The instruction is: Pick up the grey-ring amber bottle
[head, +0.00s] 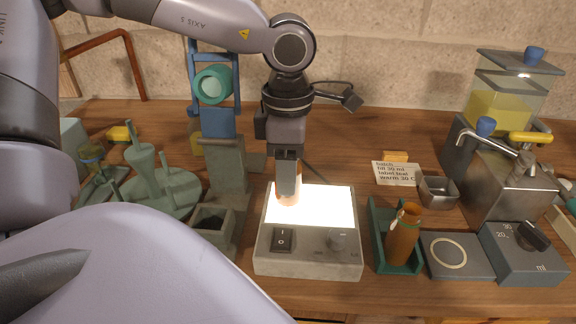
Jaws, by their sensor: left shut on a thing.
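My left gripper (288,188) points straight down over the glowing panel of a grey light box (308,262). It is shut on an amber bottle (290,215), of which only a small orange-brown part shows below and beside the fingers. The rest is hidden, so I cannot see a ring on it or tell whether it touches the panel. A second amber bottle (402,238) stands in a green holder (381,250) to the right, with a pale band near its neck. I cannot tell that band's colour for sure. My right gripper is not in view.
Right of the holder are a flat plate with a ring (457,257), a dial box marked ml (520,258) and a metal dispenser (500,175). A note card (396,174) and small metal cup (438,190) stand behind. Green stands (165,185) crowd the left.

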